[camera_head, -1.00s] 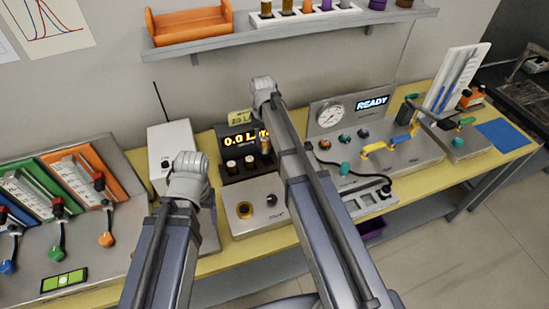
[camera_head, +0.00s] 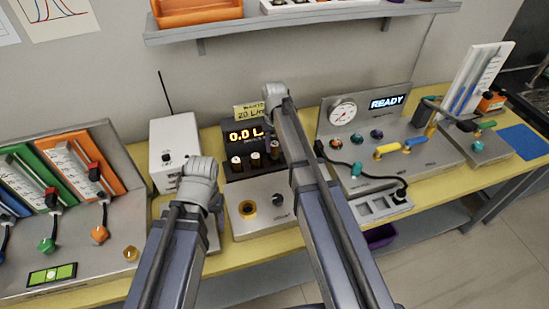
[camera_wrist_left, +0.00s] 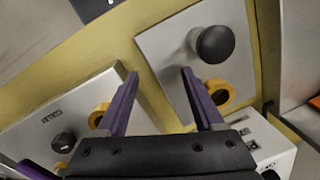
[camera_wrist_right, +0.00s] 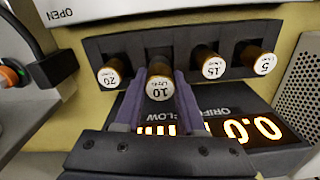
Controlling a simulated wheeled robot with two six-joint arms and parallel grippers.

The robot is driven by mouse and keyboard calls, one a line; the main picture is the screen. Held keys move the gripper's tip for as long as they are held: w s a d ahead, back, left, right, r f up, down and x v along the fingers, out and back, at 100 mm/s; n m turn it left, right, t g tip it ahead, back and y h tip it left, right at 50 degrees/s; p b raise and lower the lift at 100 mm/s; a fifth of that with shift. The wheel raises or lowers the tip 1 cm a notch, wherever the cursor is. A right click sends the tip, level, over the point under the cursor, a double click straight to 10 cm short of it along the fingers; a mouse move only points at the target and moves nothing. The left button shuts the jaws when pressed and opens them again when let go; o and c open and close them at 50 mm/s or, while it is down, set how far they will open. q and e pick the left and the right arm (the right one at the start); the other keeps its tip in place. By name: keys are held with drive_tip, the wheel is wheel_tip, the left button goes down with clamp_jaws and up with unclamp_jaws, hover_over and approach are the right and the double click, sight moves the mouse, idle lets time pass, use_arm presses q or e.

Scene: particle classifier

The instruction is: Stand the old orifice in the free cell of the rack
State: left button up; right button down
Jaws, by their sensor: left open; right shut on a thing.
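The old orifice, a brass plug marked 10 (camera_wrist_right: 160,87), is between the fingers of my right gripper (camera_wrist_right: 158,103), which is shut on it. It is upright at the gap in the dark rack (camera_wrist_right: 131,44), between plugs 20 (camera_wrist_right: 108,76) and 15 (camera_wrist_right: 212,67); plug 5 (camera_wrist_right: 264,62) is beyond 15. I cannot tell whether its base is fully down. In the head view the old orifice (camera_head: 275,150) is in line with the rack's plugs. My left gripper (camera_wrist_left: 160,73) is open and empty above a grey plate with a brass ring (camera_wrist_left: 221,93) and a black knob.
A grey box with a brass socket (camera_head: 248,208) stands in front. A valve board (camera_head: 70,180) is at left, a gauge panel (camera_head: 360,113) at right, and a shelf (camera_head: 300,27) above.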

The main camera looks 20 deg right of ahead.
sight(213, 235)
use_arm(q)
drive_tip(key=shift+f+b, duration=1.75)
drive_tip(key=shift+b, duration=0.05)
use_arm(e)
drive_tip(key=shift+f, duration=1.8)
use_arm(q)
drive_tip(key=shift+f, duration=0.15)
use_arm(e)
drive_tip(key=shift+f, duration=0.15)
drive_tip(key=c, duration=0.5)
unclamp_jaws()
wheel_tip(213, 235, up, 12)
drive_tip(key=p, duration=1.2)
drive_tip(key=shift+r, duration=0.25)
use_arm(q)
wheel_tip(213, 235, up, 12)
use_arm(e)
drive_tip(key=s+a+n, duration=0.2)
drive_tip(key=s+a, duration=0.2)
drive_tip(key=s, duration=0.4)
drive_tip(key=s+a+n, duration=0.1)
drive_tip(key=s+a, duration=0.4)
drive_tip(key=s, duration=0.3)
drive_tip(key=s+a+n+h, duration=0.1)
drive_tip(key=s+a, duration=0.3)
drive_tip(key=s, duration=0.4)
drive_tip(key=shift+a+n, duration=0.15)
drive_tip(key=shift+n, duration=0.65)
